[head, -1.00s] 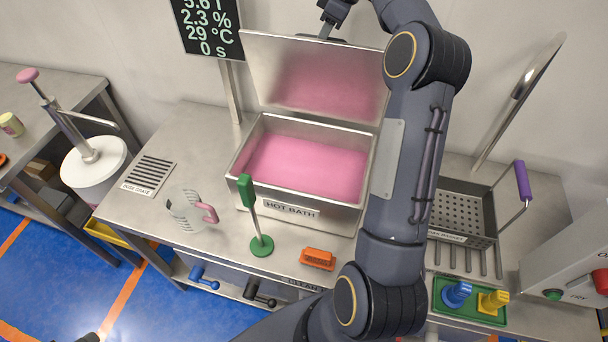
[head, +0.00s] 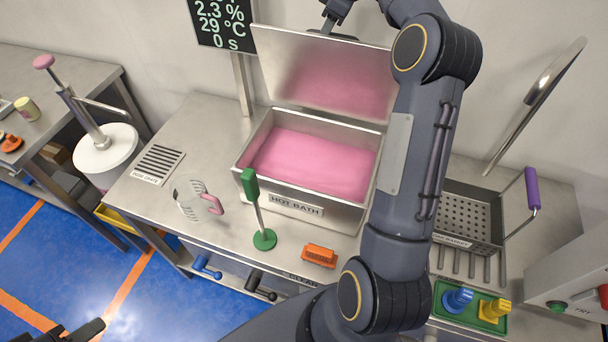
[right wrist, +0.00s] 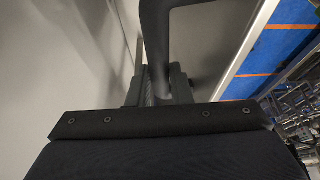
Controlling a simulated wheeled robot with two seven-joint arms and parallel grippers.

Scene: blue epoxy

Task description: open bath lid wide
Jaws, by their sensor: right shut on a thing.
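The steel hot bath (head: 297,207), full of pink liquid, stands on the bench in the head view. Its lid (head: 285,55) is raised at the back, standing steeply with its inner face toward me and reflecting pink. My right gripper (head: 334,14) is at the lid's top edge, partly cut off by the frame. In the right wrist view its fingers (right wrist: 157,85) are shut on a dark bar, the lid handle (right wrist: 158,45). What seems to be my left gripper (head: 85,332) shows at the bottom left, away from the bath; its jaws are unclear.
A green-handled stand (head: 264,239), a measuring jug (head: 190,201) and an orange brush (head: 319,256) sit in front of the bath. A perforated basket (head: 470,210) is to the right. A display (head: 222,22) stands behind left. My right arm covers the bath's right side.

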